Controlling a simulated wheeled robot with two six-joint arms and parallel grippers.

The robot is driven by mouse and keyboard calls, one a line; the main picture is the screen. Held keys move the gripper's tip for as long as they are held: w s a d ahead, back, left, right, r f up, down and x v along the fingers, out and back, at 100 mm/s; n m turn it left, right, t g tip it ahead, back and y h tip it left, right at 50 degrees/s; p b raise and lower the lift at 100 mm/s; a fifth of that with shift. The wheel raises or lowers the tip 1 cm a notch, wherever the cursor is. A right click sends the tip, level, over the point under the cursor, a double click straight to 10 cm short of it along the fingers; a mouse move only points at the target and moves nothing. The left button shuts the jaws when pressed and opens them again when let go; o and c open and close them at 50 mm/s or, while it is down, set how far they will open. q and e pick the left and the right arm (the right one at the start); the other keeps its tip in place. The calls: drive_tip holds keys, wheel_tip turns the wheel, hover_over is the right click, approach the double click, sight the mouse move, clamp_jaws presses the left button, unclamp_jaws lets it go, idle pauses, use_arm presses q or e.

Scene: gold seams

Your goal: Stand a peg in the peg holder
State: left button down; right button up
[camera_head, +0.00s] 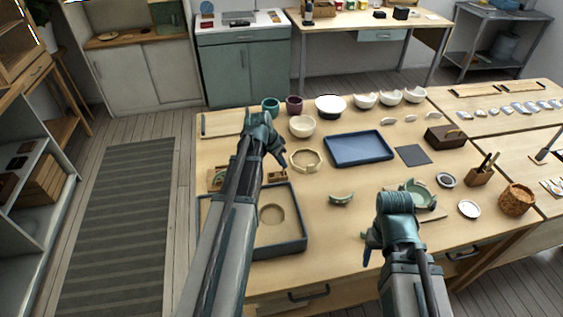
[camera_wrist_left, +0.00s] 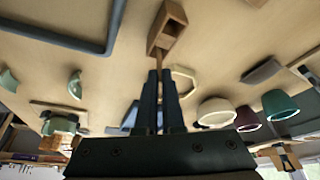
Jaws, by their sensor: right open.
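The wooden block that looks like the peg holder (camera_wrist_left: 172,22) lies just ahead of my left fingertips in the left wrist view, with a dark opening in it. In the head view, a small wooden block (camera_head: 276,176) shows beside my left forearm, which partly hides that area. My left gripper (camera_head: 277,152) is low over the table; in its wrist view the fingers (camera_wrist_left: 160,75) are close together on a narrow brown piece, seemingly a peg (camera_wrist_left: 159,60), mostly hidden between them. My right gripper (camera_head: 370,250) is open near the table's front edge.
A grey-rimmed tray (camera_head: 303,228) lies under my left arm. A wooden ring (camera_head: 305,160), a blue tray (camera_head: 358,149), bowls (camera_head: 302,126) and cups (camera_head: 270,105) stand nearby. Green pottery (camera_head: 418,193) is beside my right wrist. Bare tabletop lies around the green shard (camera_head: 341,199).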

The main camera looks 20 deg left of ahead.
use_arm(q)
drive_tip(key=shift+c, duration=2.4)
unclamp_jaws()
drive_tip(key=shift+r, duration=0.2)
wheel_tip(320, 180, up, 6)
drive_tip(key=p, duration=0.6)
drive_tip(key=shift+f, duration=0.15)
drive_tip(key=shift+d, duration=0.1)
drive_tip(key=s+d+g+y, duration=0.1)
drive_tip(key=s+d+g, duration=0.1)
drive_tip(key=s+d, duration=0.8)
drive_tip(key=s+d+f+g+y, duration=0.1)
drive_tip(key=s+d+g+y, duration=0.1)
drive_tip(key=s+d, duration=0.9)
drive_tip(key=d, duration=0.4)
drive_tip(key=shift+d+f+n+g, duration=0.25)
drive_tip(key=shift+f+n+g, duration=0.05)
drive_tip(key=shift+n, duration=0.1)
